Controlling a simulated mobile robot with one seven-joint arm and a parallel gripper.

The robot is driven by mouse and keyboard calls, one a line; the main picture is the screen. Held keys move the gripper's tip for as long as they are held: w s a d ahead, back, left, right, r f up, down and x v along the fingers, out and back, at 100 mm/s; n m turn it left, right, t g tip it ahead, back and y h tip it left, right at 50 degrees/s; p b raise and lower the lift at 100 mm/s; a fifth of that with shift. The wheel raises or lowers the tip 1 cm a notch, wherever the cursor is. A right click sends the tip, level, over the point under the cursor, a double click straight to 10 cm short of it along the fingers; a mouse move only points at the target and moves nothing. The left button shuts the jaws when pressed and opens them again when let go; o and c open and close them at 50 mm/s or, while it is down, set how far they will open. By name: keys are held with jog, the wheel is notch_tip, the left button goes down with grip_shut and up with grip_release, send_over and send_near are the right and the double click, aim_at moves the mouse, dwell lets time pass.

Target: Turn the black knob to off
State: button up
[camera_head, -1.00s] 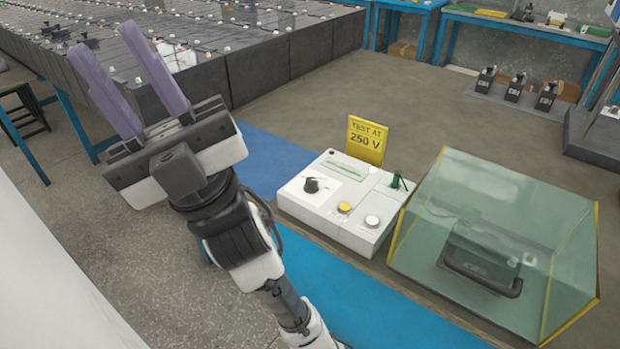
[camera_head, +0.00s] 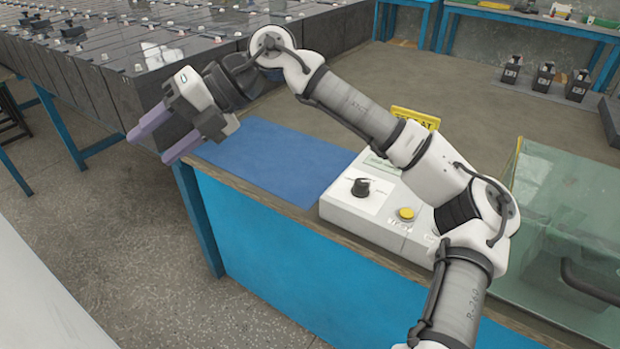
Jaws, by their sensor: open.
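The black knob (camera_head: 361,187) stands on the top of the white test box (camera_head: 340,211), towards its left side. The knob is in plain view and nothing touches it. My gripper (camera_head: 148,142) is at the left, past the left end of the blue bench, with its two purple fingers apart and empty, pointing down and left. It is well away from the knob. My arm passes over the back and right of the box and hides part of it. The knob's markings are too small to read.
A yellow button (camera_head: 406,213) sits right of the knob. A yellow sign (camera_head: 416,118) behind the box is partly hidden by my arm. A clear case (camera_head: 560,215) stands at the right. The blue mat (camera_head: 275,160) left of the box is bare. Battery rows (camera_head: 130,65) fill the back left.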

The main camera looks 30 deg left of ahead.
jog(key=w+d+f+m+t+h+b, duration=0.1)
jog(key=w+d+f+m+t+b, duration=0.25)
jog(key=w, duration=0.75)
jog(key=m+t+h, duration=0.6)
jog(key=m+t, duration=0.1)
send_near(362, 182)
jog(key=shift+g, duration=0.25)
jog(key=f+b, duration=0.1)
jog(key=f, duration=0.3)
jog(key=f+b, duration=0.1)
jog(key=f, duration=0.4)
jog(key=shift+w+f, duration=0.2)
jog(key=c, duration=1)
